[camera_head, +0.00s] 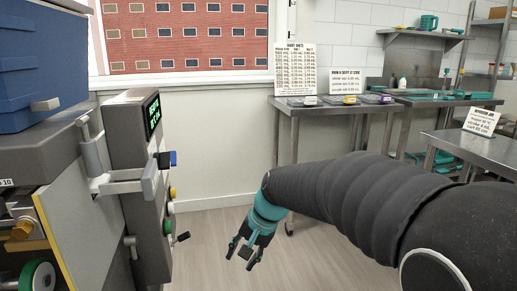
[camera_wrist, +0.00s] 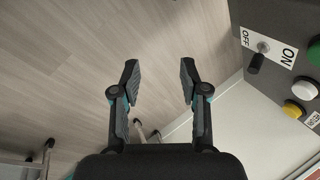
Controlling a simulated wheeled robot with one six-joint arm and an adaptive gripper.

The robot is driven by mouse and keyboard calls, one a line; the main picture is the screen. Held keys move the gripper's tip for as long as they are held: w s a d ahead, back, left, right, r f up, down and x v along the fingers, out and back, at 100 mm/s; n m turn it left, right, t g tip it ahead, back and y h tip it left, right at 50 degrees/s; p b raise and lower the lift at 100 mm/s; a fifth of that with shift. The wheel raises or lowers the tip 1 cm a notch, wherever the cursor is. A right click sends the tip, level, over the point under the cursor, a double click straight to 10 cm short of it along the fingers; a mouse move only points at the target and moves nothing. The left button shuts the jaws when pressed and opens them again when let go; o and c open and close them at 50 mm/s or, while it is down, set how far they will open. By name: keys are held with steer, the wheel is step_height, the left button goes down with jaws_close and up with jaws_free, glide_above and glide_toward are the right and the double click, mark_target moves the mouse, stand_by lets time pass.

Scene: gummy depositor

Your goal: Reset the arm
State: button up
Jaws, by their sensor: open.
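My gripper (camera_head: 244,249) is at the end of my black-sleeved arm, which reaches in from the right in the head view. It hangs over the bare floor, to the right of the depositor machine (camera_head: 137,140). In the wrist view my gripper (camera_wrist: 159,82) has its two fingers spread apart with only floor between them. It holds nothing and touches nothing that I can see.
The machine's control panel (camera_wrist: 280,22), with an ON/OFF switch and coloured buttons, is close on the right in the wrist view. Steel tables (camera_head: 345,108) with trays and signs stand at the back. A sign (camera_head: 481,122) stands on another table at right. Floor (camera_head: 205,235) is clear.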

steer(key=s+d+r+n+t+h, duration=0.1)
steer(key=s+d+t+h, duration=0.1)
steer(key=s+d, duration=0.8)
steer(key=s+d+r+n+t+h, duration=0.2)
steer(key=s+d, duration=0.7)
steer(key=s, duration=0.1)
steer(key=shift+s+d+r, duration=0.3)
steer(key=shift+s+d, duration=0.1)
